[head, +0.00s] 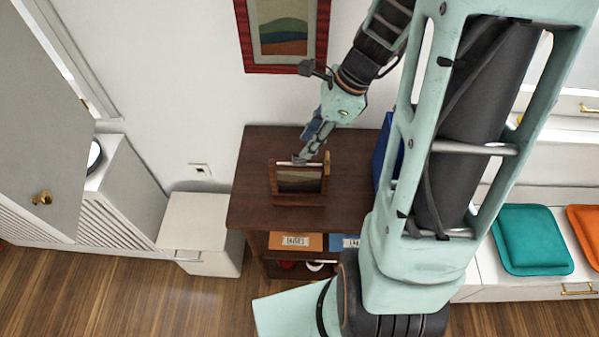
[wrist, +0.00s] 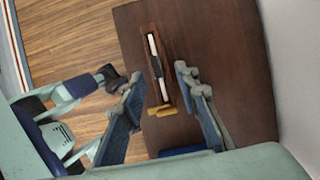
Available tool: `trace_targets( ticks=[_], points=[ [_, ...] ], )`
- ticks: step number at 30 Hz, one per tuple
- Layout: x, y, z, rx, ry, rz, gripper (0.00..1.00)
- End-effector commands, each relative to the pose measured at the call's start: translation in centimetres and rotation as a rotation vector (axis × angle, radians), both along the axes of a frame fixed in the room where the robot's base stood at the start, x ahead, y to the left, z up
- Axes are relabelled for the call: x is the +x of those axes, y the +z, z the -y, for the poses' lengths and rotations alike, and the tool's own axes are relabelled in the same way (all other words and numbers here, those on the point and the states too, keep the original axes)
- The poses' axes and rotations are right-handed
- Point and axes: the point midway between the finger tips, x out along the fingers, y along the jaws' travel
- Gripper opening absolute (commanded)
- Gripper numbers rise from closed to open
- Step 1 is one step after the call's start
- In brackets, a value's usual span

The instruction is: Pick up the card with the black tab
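A small wooden holder (head: 298,198) stands on the dark brown table, with a card in it. In the wrist view the card (wrist: 164,88) shows as a thin white edge inside the holder (wrist: 171,58), with a black tab (wrist: 157,67) near its middle. A yellow piece (wrist: 162,110) sits at one end of the holder; it also shows in the head view (head: 326,163). My gripper (wrist: 158,78) is open, its blue-grey fingers apart on either side of the card. In the head view my gripper (head: 303,157) is just above the holder and partly hides its top.
The table top (head: 255,160) is clear around the holder. A blue object (head: 384,150) stands at its right edge, partly behind my arm. A framed picture (head: 285,35) hangs on the wall behind. Labelled bins (head: 295,241) sit on the shelf below. A white cabinet (head: 200,230) stands left.

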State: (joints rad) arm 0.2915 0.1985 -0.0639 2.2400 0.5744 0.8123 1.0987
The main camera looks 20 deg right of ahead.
Motion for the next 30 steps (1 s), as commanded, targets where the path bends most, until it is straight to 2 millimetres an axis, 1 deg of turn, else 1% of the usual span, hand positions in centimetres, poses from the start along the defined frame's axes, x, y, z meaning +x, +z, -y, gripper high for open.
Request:
trace_targets(
  ticks=[4, 9, 12, 15, 21, 23, 29, 30],
  points=[
    [-0.1, -1.1, -0.6, 0.001, 0.002, -0.002, 0.29],
    [-0.2, -3.5, -1.9, 0.001, 0.002, -0.004, 0.29],
    [0.0, -4.5, -2.3, 0.001, 0.002, -0.002, 0.29],
    [0.2, -4.9, -2.4, -0.001, 0.001, 0.0, 0.29],
    [0.2, -4.9, -2.4, -0.001, 0.001, 0.001, 0.29],
    [0.2, -4.9, -2.4, -0.001, 0.001, 0.001, 0.23],
    [0.2, -4.8, -2.4, -0.001, 0.001, 0.001, 0.01],
    [0.2, -4.8, -2.4, -0.001, 0.001, 0.001, 0.0]
  ],
)
